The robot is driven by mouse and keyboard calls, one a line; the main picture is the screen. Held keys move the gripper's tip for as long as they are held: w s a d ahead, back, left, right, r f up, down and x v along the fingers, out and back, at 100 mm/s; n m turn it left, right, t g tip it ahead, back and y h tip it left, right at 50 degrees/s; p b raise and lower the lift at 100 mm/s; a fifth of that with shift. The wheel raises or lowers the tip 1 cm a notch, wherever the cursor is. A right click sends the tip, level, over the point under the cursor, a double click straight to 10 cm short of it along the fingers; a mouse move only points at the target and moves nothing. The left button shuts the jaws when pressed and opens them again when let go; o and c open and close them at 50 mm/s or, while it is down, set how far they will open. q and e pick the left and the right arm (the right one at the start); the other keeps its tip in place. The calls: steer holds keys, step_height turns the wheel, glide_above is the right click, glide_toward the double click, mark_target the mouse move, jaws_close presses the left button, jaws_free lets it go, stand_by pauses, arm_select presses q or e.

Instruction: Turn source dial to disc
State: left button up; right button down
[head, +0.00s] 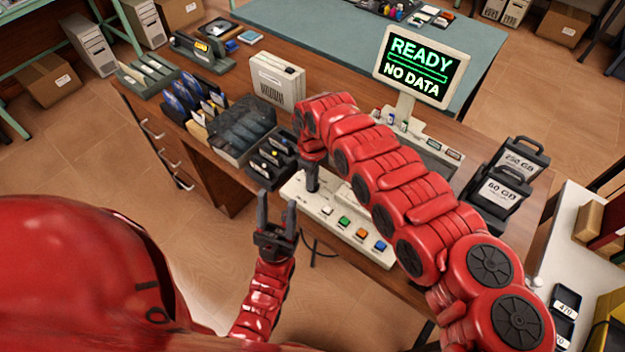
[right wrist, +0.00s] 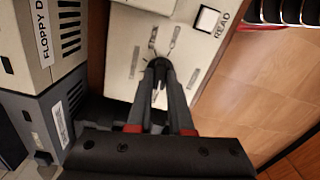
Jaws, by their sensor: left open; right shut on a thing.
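The source dial (right wrist: 158,63) is a small dark knob on the beige console (right wrist: 122,50), largely hidden between my fingers in the right wrist view. Short marks surround it, but their labels are too small to read. My right gripper (right wrist: 157,70) is shut on the dial. In the head view my right gripper (head: 312,182) points down at the left end of the console (head: 312,207), and the dial is hidden there. My left gripper (head: 276,208) is open and empty, in front of the console's left end. The monitor (head: 421,66) reads "READY" and "NO DATA".
A white READ button (right wrist: 207,19) sits beside the dial. Green (head: 344,222), orange (head: 361,234) and blue (head: 379,246) buttons continue along the console. Dark media trays (head: 245,130) stand left of it. Cartridges marked 250 GB (head: 519,160) and 60 GB (head: 502,192) stand at right.

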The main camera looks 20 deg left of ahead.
steer(key=shift+d, duration=0.1)
steer(key=c, duration=0.8)
jaws_free()
step_height(320, 180, up, 17)
steer(key=b, duration=0.4)
steer(key=shift+r, duration=0.2)
